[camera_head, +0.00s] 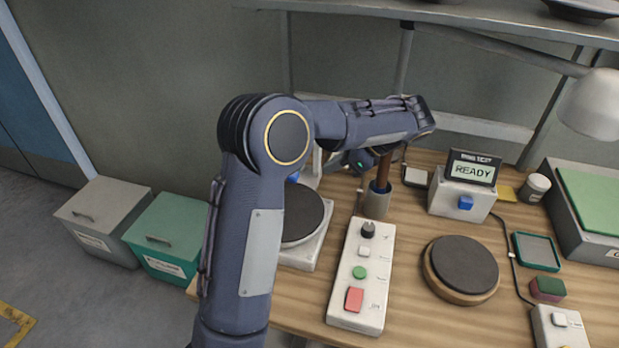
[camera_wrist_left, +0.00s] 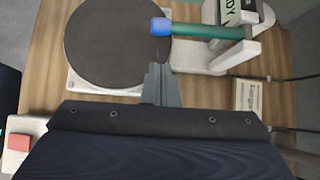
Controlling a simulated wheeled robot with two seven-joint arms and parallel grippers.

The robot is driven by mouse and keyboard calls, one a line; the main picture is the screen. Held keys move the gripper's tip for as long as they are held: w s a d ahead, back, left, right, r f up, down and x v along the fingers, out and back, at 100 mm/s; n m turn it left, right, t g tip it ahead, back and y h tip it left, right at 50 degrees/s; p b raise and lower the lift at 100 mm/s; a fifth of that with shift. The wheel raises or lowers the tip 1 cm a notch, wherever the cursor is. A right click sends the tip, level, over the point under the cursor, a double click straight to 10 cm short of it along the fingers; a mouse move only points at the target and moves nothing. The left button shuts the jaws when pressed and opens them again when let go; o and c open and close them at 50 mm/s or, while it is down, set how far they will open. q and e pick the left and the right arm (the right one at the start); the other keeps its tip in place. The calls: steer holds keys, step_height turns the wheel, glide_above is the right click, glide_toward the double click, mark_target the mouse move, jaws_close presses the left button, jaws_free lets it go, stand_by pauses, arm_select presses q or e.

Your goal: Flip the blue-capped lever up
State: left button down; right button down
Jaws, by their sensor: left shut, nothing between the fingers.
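The lever is a green bar (camera_wrist_left: 205,31) with a blue cap (camera_wrist_left: 161,26) at its left end. In the left wrist view it reaches from a white housing (camera_wrist_left: 235,62) over the edge of a dark round plate (camera_wrist_left: 115,40). In the head view only the blue cap (camera_head: 293,176) shows clearly beside my arm, which hides most of the lever. My left gripper (camera_wrist_left: 158,80) is shut and empty. Its fingertips appear just below the cap in the wrist picture, apart from it; their height difference is unclear. In the head view my forearm partly covers this gripper (camera_head: 343,162). My right gripper is not in view.
A control box (camera_head: 361,280) with a knob and buttons stands right of the dryer's plate (camera_head: 305,213). A brown-handled tool stands in a grey cup (camera_head: 377,202) close to my wrist. A READY display box (camera_head: 462,197) and a round dark pad (camera_head: 464,264) are farther right.

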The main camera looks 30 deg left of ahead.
mark_target(305, 190)
arm_select(q)
steer(key=x, duration=1)
steer(key=shift+s+d, duration=0.1)
steer(key=shift+p, duration=0.3)
